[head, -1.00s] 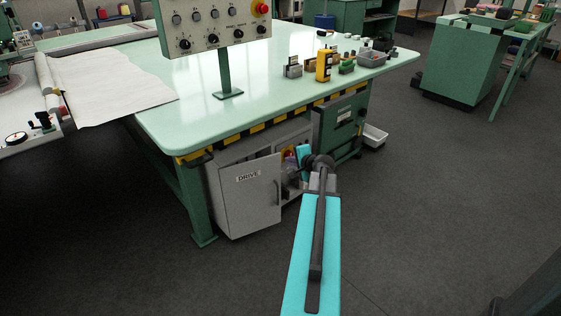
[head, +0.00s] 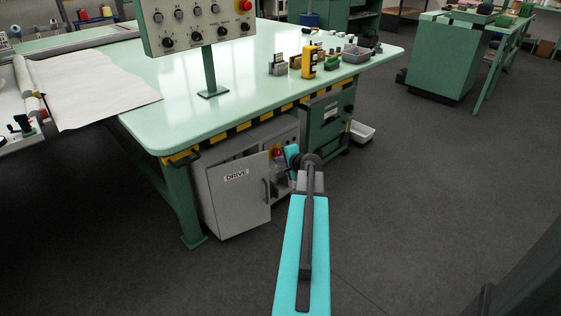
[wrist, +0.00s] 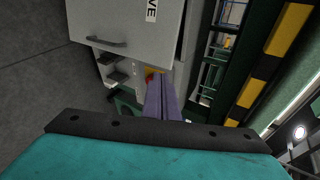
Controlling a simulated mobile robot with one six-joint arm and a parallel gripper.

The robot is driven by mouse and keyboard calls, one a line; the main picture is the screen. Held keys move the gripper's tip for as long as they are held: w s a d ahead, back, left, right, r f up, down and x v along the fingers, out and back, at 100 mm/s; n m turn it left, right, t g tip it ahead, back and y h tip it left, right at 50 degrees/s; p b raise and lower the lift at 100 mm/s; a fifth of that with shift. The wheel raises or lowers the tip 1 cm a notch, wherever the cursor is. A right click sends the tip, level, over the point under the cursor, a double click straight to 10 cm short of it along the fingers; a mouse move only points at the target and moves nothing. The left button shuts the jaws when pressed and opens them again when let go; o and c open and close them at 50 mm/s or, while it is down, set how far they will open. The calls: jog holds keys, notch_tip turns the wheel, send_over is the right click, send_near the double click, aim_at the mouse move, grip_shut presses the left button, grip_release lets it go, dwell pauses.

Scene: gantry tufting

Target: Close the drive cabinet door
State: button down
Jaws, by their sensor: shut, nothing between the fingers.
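The drive cabinet door (head: 239,200) is a light grey panel with a DRIVE label and a dark handle on its right side. It stands ajar, swung out from the grey cabinet (head: 287,133) under the table. In the wrist view the door (wrist: 130,20) fills the upper left, with its handle (wrist: 106,42) showing. My gripper (wrist: 158,82) is shut and empty, its purple-grey fingers pointing toward the cabinet opening beside the door. In the head view my wrist is right of the door's handle edge; the fingertips are mostly hidden there. I cannot tell whether they touch anything.
The pale green table (head: 190,120) overhangs the cabinet, with a yellow-black striped edge (head: 245,125). A green cabinet (head: 324,125) stands right of the drive cabinet, and a grey bin (head: 362,132) lies beyond it. The floor in front and to the right is clear.

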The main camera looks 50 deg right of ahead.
send_near(265, 154)
notch_tip(265, 154, down, 3)
jog(key=w+d, duration=0.1)
jog(key=w, duration=0.1)
jog(key=shift+w+d+b, duration=0.25)
jog(key=shift+w, duration=0.45)
jog(key=shift+w+d+b, duration=0.25)
jog(key=shift+w, duration=0.4)
